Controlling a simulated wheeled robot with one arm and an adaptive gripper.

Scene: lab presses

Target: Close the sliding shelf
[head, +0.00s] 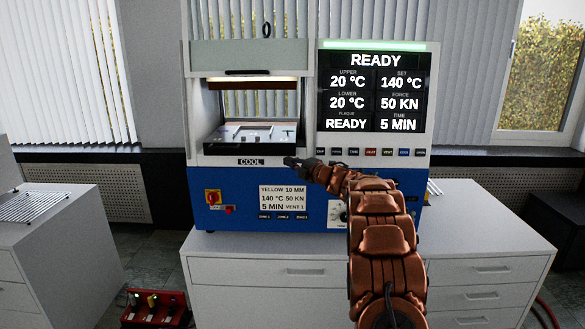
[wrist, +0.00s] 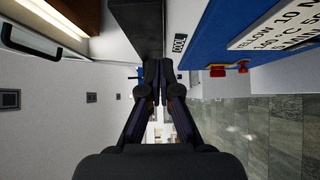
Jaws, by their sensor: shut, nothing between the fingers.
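The press (head: 375,165) stands on a white cabinet, with a screen reading READY. Its sliding shelf (head: 222,148) lies in the lit opening at the left, above the COOL label, with a light flat plate on it. How far the shelf stands out is hard to judge. My gripper (head: 290,161) is at the right end of the shelf's front edge, fingers together and empty. In the wrist view the shut fingertips (wrist: 152,97) are close to a dark slab (wrist: 138,30), which looks like the shelf's front; I cannot tell if they touch. The COOL label (wrist: 179,42) is beside it.
A white cabinet (head: 40,240) with a wire rack stands at the left. A red box (head: 155,308) is on the floor.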

